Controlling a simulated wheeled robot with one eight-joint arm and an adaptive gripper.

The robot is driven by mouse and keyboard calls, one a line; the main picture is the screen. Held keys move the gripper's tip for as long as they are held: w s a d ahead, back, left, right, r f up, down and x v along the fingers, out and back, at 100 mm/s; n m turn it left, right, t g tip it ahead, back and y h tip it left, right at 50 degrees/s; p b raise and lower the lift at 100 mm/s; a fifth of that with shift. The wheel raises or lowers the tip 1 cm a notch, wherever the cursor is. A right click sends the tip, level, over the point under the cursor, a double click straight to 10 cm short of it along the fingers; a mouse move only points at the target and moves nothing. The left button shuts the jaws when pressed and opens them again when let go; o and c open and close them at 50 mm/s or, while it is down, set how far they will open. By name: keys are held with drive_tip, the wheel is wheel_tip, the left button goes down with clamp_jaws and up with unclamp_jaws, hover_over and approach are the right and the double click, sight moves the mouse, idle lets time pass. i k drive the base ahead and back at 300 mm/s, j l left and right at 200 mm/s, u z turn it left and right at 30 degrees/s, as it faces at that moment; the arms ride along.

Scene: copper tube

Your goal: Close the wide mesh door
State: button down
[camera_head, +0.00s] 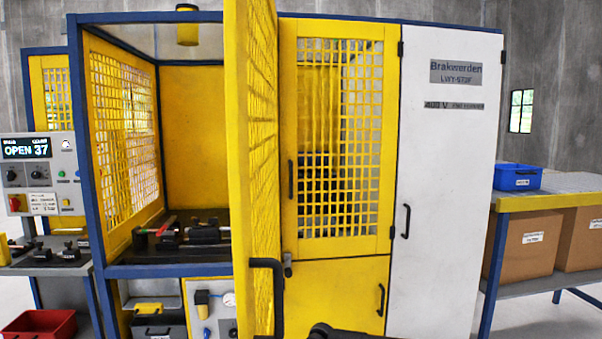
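The wide mesh door (262,150) is yellow and stands open, swung out toward me, so I see it nearly edge-on. A black bar handle (280,300) is on its lower part, near the bottom of the view. Left of the door, the opening shows the inside of the blue-framed cell (195,120). My gripper is not clearly in view. A dark rounded shape at the bottom edge, right of the handle, may be part of my arm, but I cannot tell.
A narrower mesh door (340,215) and a white cabinet door (445,190) are shut on the right. A control panel (42,175) reading "OPEN 37" stands left. A red bin (40,324) is at lower left. A side table (555,200) with a blue bin (517,177) is right.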

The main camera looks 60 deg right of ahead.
sight(254, 117)
drive_tip(key=k+z, duration=0.15)
drive_tip(key=z, duration=0.25)
drive_tip(key=k+l+z, duration=0.1)
drive_tip(key=z, duration=0.3)
drive_tip(key=k+l+z, duration=0.15)
drive_tip(key=z, duration=0.2)
drive_tip(key=k+j+u, duration=0.1)
drive_tip(key=k+j, duration=0.2)
drive_tip(key=j, duration=0.1)
